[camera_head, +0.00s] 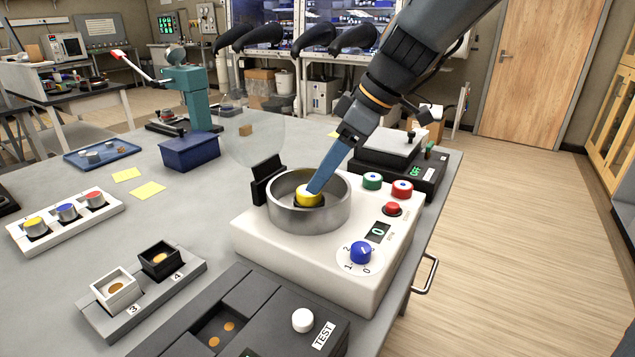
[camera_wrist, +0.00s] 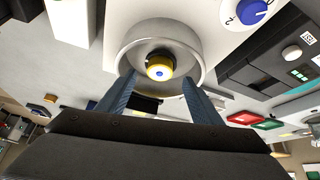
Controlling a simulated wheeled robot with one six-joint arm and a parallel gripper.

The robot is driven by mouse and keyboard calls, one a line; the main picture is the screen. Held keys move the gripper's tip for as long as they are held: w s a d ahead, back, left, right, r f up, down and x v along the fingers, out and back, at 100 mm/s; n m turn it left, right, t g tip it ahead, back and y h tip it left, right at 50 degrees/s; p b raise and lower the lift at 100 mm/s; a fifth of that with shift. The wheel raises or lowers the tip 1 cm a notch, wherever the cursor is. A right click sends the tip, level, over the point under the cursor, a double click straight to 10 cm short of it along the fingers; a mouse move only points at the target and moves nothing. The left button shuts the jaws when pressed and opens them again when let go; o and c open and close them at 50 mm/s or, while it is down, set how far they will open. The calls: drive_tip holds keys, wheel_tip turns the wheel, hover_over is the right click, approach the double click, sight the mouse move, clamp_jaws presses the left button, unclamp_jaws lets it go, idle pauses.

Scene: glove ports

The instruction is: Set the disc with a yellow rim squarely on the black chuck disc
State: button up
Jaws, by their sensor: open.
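The disc with a yellow rim (camera_head: 307,195) is inside the metal ring bowl (camera_head: 290,214) of the white machine (camera_head: 282,251). In the head view my gripper (camera_head: 316,188) reaches into the bowl and hides part of the disc.
A clear round shield (camera_head: 258,140) stands behind the bowl on a black hinge (camera_head: 267,180). A white rack (camera_head: 65,222) holds capped pieces at left.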

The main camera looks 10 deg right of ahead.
drive_tip(key=shift+v, duration=1.7)
